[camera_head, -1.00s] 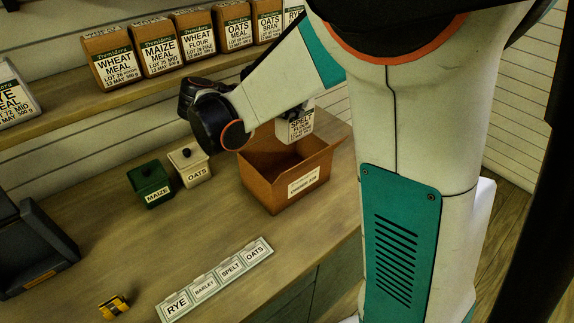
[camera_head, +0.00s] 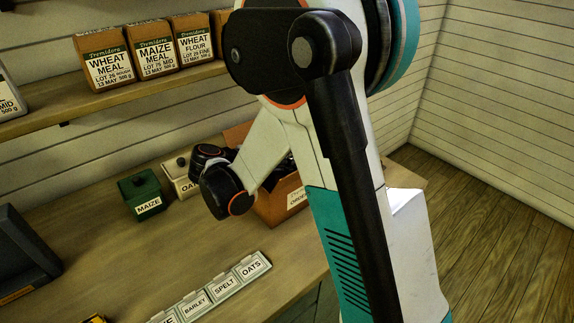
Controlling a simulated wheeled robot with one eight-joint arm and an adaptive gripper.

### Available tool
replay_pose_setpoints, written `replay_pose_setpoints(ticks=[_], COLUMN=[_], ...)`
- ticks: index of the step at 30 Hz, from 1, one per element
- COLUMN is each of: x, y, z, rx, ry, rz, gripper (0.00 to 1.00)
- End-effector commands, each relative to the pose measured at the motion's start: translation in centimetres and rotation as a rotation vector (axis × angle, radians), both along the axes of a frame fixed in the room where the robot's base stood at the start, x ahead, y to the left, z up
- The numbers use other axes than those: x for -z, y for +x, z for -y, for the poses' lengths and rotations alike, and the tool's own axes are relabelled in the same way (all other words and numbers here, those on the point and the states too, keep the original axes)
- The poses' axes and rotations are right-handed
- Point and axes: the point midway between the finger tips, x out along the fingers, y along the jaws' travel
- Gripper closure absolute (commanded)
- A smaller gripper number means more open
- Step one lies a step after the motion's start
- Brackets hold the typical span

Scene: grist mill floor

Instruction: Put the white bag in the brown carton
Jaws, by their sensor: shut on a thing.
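The brown carton (camera_head: 272,208) stands on the bench, its near side and part of a back flap showing. My arm covers most of its opening and right side. Only a dark bit of my gripper (camera_head: 284,170) shows at the carton, between links of my arm; the fingertips are hidden. The white bag, labelled spelt flour, is out of sight behind my arm; a second ago it hung at my gripper above the carton. I cannot see how deep it now is.
A green maize tin (camera_head: 146,196) and a cream oats tin (camera_head: 180,178) stand left of the carton. A label strip (camera_head: 215,292) lies in front. Brown bags (camera_head: 104,62) line the shelf above. A dark device (camera_head: 22,260) is at left.

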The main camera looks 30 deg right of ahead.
Motion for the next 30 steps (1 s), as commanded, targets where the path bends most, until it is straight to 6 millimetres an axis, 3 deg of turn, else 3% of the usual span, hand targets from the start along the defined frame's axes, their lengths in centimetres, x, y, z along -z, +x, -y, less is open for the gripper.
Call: replay_pose_setpoints(ticks=[2,12,13,15,27,30], x=[0.99,1.10,1.15,1.13,0.90,0.44], y=[0.02,-0.01,-0.01,-0.01,-0.01,-0.12], z=[0.01,0.01,0.00,0.00,0.01,-0.94], rx=[0.000,0.000,0.000,0.000,0.000,-0.002], ry=[-0.001,-0.001,0.000,0.000,0.000,0.000], rz=[0.000,0.000,0.000,0.000,0.000,0.000], gripper=[1.00,1.00,0.50,0.34,0.34,0.34])
